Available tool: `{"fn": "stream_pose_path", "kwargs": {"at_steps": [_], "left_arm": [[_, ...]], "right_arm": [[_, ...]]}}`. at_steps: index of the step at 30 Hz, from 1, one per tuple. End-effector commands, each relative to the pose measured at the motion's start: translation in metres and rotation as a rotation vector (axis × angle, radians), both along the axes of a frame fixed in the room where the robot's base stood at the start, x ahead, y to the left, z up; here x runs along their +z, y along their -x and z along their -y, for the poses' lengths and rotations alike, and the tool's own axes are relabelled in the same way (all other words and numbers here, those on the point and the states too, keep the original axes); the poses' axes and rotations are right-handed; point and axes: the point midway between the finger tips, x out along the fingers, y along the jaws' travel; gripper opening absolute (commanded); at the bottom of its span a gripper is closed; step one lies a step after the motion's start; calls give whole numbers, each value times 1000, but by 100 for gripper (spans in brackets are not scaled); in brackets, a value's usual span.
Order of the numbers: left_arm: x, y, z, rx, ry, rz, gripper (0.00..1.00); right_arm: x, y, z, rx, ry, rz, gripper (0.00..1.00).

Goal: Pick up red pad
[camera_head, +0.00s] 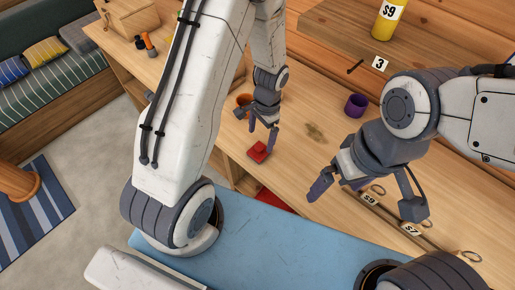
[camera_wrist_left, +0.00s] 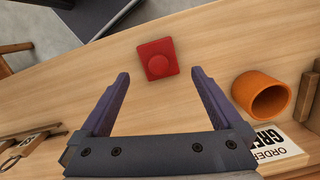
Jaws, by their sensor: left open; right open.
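The red pad (camera_head: 258,152) is a small square block with a round raised top, lying on the wooden counter near its front edge. My left gripper (camera_head: 262,135) is open just behind and above it. In the left wrist view the red pad (camera_wrist_left: 157,59) lies beyond the open fingertips (camera_wrist_left: 161,76), roughly centred between them and not touched. My right gripper (camera_head: 365,198) is open and empty over the right part of the counter.
An orange cup (camera_head: 244,100) stands behind my left gripper; it also shows in the left wrist view (camera_wrist_left: 262,95) beside an order card (camera_wrist_left: 275,145). A purple cup (camera_head: 356,105) stands farther right. Price tags and rings lie near my right gripper. The counter around the pad is clear.

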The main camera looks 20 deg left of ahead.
Motion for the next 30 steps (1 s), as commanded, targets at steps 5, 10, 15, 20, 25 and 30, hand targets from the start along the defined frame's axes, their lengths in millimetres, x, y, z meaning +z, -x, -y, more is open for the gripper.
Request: {"fn": "stream_pose_path", "kwargs": {"at_steps": [5, 10, 15, 20, 25, 30], "left_arm": [[-12, 2, -1, 1, 1, 0, 100], [-30, 6, -1, 1, 0, -4, 100], [-54, 8, -2, 2, 0, -1, 100], [-62, 9, -3, 3, 1, 1, 100], [-63, 9, -3, 4, 1, 2, 100], [-62, 9, -3, 4, 1, 2, 43]], "right_arm": [[3, 0, 0, 0, 0, 0, 100], [12, 0, 0, -1, 0, 0, 100], [15, 0, 0, -1, 0, 0, 100], [16, 0, 0, -1, 0, 0, 100], [16, 0, 0, -1, 0, 0, 100], [16, 0, 0, -1, 0, 0, 100]]}}
